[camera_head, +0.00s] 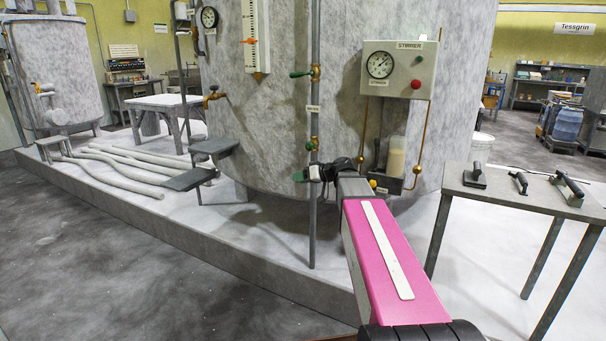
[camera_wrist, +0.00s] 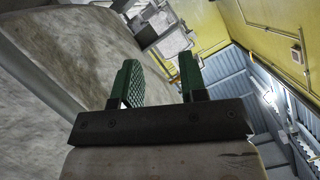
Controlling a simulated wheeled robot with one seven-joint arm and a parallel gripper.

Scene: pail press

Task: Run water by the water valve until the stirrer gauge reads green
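The stirrer gauge (camera_head: 380,65) is a round white dial on a pale box marked STIRRER, on the big grey tank. Its needle and any green zone are too small to read. A vertical grey pipe (camera_head: 313,215) in front of the tank carries an upper valve with a green handle (camera_head: 300,73) and a lower valve with a green handle (camera_head: 311,145). A small label (camera_head: 313,108) between them is hard to read, so I cannot tell which is the water valve. My gripper (camera_head: 308,174) is beside the pipe, below the lower valve. In the wrist view its green fingers (camera_wrist: 161,82) are apart with nothing between them.
A red button (camera_head: 416,84) is beside the gauge. A cup-like vessel (camera_head: 396,157) hangs below the box. A small table (camera_head: 520,190) with several hand tools stands at the right. Steps (camera_head: 190,179) and a brass tap (camera_head: 214,97) are left of the pipe. The front floor is clear.

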